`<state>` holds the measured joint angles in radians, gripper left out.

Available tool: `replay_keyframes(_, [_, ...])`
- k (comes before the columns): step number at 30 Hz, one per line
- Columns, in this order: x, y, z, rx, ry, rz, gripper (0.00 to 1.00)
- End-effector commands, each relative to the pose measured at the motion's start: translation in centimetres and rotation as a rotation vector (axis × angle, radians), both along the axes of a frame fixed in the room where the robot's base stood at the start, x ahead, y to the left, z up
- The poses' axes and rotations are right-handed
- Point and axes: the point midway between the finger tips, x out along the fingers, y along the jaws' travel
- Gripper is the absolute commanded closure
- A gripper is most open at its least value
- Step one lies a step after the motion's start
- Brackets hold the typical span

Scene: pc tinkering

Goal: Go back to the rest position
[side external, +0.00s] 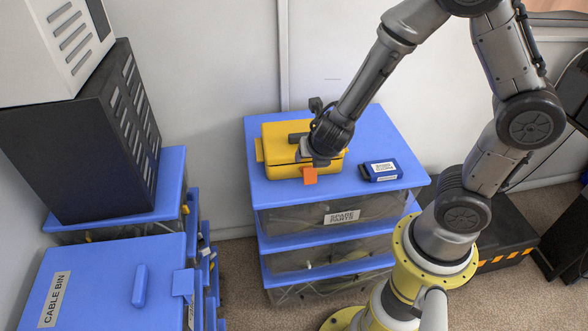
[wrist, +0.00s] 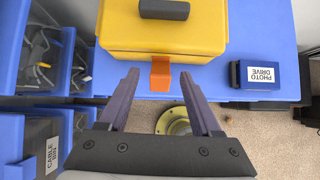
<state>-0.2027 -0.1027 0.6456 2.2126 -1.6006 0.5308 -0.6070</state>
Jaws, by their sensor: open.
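My gripper (wrist: 162,97) is open and empty. In the wrist view its two fingers stand apart, pointing at the front of a yellow case (wrist: 162,40) with a dark handle (wrist: 164,9) and an orange latch (wrist: 160,73). In the side view the yellow case (side external: 277,153) sits on the blue top of a drawer unit (side external: 385,130). My gripper (side external: 310,160) is over the case's front right part, close to the orange latch (side external: 309,175). I cannot tell whether it touches the case.
A blue box labelled PHOTO DRIVE (wrist: 263,74) lies right of the case and also shows in the side view (side external: 381,171). Blue-topped bins (side external: 100,280) and a black tower (side external: 85,140) stand at the left. A wall is behind.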

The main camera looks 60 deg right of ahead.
Motion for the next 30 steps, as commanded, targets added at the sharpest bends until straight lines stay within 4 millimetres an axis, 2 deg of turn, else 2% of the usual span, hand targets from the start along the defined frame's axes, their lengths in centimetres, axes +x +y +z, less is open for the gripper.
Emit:
replay_keyframes(2, [0.9, -0.6, 3.0, 0.025, -0.088, -0.040, 0.35])
replay_keyframes(5, [0.7, -2.1, 7.8, 0.099, -0.234, -0.200, 0.35])
replay_keyframes(6, [0.1, -2.7, 9.8, 0.147, -0.301, -0.292, 0.35])
replay_keyframes(9, [-2.1, -4.0, 13.5, 0.280, -0.445, -0.532, 0.35])
replay_keyframes(12, [-4.9, -4.6, 16.2, 0.439, -0.567, -0.776, 0.35])
replay_keyframes(17, [-9.5, -3.7, 18.4, 0.736, -0.696, -1.156, 0.35])
replay_keyframes(21, [-12.8, -1.3, 19.0, 1.007, -0.717, -1.464, 0.35])
replay_keyframes(26, [-15.2, 2.2, 18.8, 1.232, -0.635, -1.748, 0.35])
replay_keyframes(30, [-16.2, 4.3, 18.0, 1.295, -0.542, -1.924, 0.35])
